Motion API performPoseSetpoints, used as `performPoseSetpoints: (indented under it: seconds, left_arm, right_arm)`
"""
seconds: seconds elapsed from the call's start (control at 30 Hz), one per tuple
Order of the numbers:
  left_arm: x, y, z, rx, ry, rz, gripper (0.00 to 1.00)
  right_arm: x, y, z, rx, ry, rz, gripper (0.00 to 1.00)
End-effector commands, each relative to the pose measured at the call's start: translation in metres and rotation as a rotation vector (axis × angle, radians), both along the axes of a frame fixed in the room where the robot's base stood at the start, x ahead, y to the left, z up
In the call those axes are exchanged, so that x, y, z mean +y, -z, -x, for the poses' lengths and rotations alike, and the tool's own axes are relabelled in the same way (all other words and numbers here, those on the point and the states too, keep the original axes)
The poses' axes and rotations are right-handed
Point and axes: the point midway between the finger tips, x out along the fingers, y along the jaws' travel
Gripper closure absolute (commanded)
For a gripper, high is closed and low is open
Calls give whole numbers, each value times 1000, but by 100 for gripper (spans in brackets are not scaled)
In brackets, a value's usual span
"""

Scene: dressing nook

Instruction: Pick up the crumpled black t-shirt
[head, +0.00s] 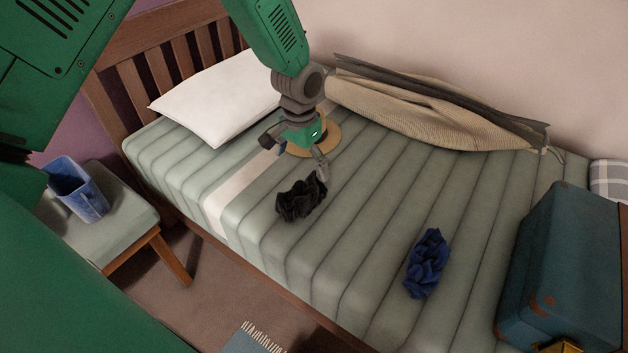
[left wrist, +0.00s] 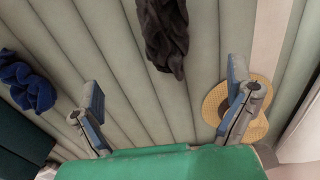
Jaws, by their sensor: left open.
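The crumpled black t-shirt (head: 301,199) lies on the bed's green striped mattress in the head view. In the left wrist view the black t-shirt (left wrist: 164,36) is at the top middle, beyond the fingertips and cut off by the frame edge. My left gripper (head: 300,158) is just behind the t-shirt in the head view, pointing down. In the left wrist view my left gripper (left wrist: 165,82) has its two fingers wide apart with nothing between them but bare mattress. My right gripper does not show.
A crumpled blue cloth (head: 427,264) lies to the right on the mattress (head: 350,240). A straw hat (head: 327,134) is behind my left gripper. A pillow (head: 217,103), a beige bundle (head: 420,112) and a teal suitcase (head: 562,270) are also on the bed. A blue bin (head: 80,190) stands on a stool.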

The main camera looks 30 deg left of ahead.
Motion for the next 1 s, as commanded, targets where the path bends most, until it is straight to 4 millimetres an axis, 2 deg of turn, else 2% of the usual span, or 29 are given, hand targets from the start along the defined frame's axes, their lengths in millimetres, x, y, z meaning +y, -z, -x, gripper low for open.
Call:
performPoseSetpoints:
  seconds: [0.1, 0.4, 0.73, 1.0]
  left_arm:
    - [3, 5, -5, 7, -1, -6, 3]
    - [3, 65, -6, 10, -1, -6, 3]
    - [3, 88, -6, 8, 0, -6, 3]
    - [4, 128, -6, 9, -1, -5, 3]
  right_arm:
    - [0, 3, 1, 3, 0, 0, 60]
    - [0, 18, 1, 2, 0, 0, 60]
    - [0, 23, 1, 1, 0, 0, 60]
    - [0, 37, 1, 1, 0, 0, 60]
